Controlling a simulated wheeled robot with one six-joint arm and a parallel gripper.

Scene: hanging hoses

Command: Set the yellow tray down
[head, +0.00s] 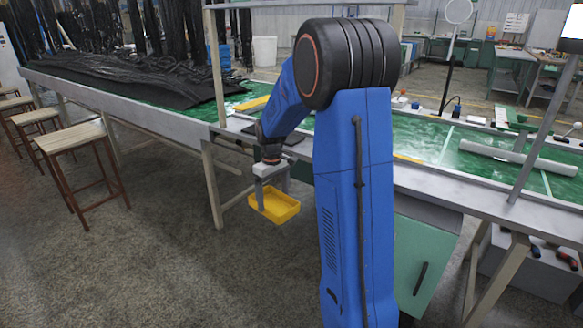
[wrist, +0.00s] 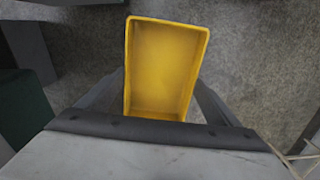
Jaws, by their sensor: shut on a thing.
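The yellow tray (head: 277,207) is an open, empty rectangular box. It hangs in the air in front of the workbench, below the level of the bench top and above the floor. My gripper (head: 271,192) is shut on the tray from above. In the wrist view the tray (wrist: 163,65) sits between my gripper's two dark fingers (wrist: 160,100), one along each long side. Its inside is bare, and its underside is hidden.
The long workbench with a green top (head: 440,150) runs behind the tray. A bench leg (head: 212,185) stands left of it, and a green cabinet (head: 425,255) stands to the right. Wooden stools (head: 78,140) are at the left. The grey floor (head: 150,265) at front left is clear.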

